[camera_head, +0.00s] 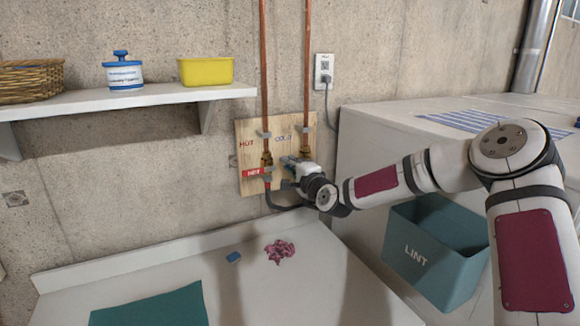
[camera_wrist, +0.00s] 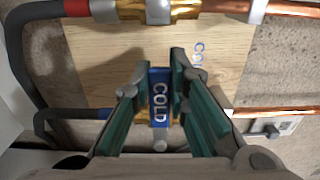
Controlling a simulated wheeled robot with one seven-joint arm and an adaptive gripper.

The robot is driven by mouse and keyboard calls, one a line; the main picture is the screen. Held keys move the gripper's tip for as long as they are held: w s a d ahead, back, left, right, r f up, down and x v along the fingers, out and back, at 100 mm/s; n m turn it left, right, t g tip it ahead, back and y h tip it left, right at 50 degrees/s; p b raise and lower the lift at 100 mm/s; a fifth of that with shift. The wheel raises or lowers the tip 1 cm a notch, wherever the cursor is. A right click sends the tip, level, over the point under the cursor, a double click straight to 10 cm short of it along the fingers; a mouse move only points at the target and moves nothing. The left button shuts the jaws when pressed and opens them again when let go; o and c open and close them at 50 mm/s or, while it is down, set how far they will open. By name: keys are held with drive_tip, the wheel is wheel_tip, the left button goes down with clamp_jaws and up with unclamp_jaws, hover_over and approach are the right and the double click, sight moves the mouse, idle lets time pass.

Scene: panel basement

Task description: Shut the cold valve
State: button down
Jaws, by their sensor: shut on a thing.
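The cold valve's blue lever handle (camera_wrist: 160,97), lettered COLD, shows in the wrist view between my two green finger pads. My gripper (camera_wrist: 163,78) is shut on this handle, one finger on each side. The handle lies across the line of the cold copper pipe (camera_wrist: 275,112) in that view. Some brass of the valve body shows beside the handle; the rest is hidden by the fingers. In the head view my gripper (camera_head: 290,165) is at the wooden board (camera_head: 247,135), below the COLD lettering, and covers the cold valve.
The hot valve's red handle (camera_head: 253,171) is close to the left of my gripper. Dark hoses (camera_head: 283,206) hang below. A shelf (camera_head: 130,100) is at upper left. A teal LINT bin (camera_head: 420,252) and a white machine (camera_head: 375,140) stand on the right, near my arm.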

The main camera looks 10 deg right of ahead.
drive_tip(key=c, duration=1.5)
unclamp_jaws()
drive_tip(key=shift+d, duration=0.1)
drive_tip(key=v, duration=1.2)
drive_tip(key=s+a+f+n+g+h, duration=0.2)
drive_tip(key=s+a+f+n+g, duration=0.15)
drive_tip(key=s+n+g, duration=0.45)
drive_tip(key=s+d+r+n+g+h, duration=0.1)
drive_tip(key=s+d+r+n, duration=0.1)
drive_tip(key=s, duration=0.9)
drive_tip(key=s+d+r+n+g+h, duration=0.1)
drive_tip(key=s+r, duration=0.3)
drive_tip(key=s, duration=0.7)
drive_tip(key=s+d+r+n+g+h, duration=0.1)
drive_tip(key=s+d+r+n, duration=0.2)
drive_tip(key=s, duration=0.9)
drive_tip(key=shift+s+d+r+n+g+h, duration=0.1)
drive_tip(key=shift+d+r+n+g+h, duration=0.25)
drive_tip(key=shift+d+r, duration=0.2)
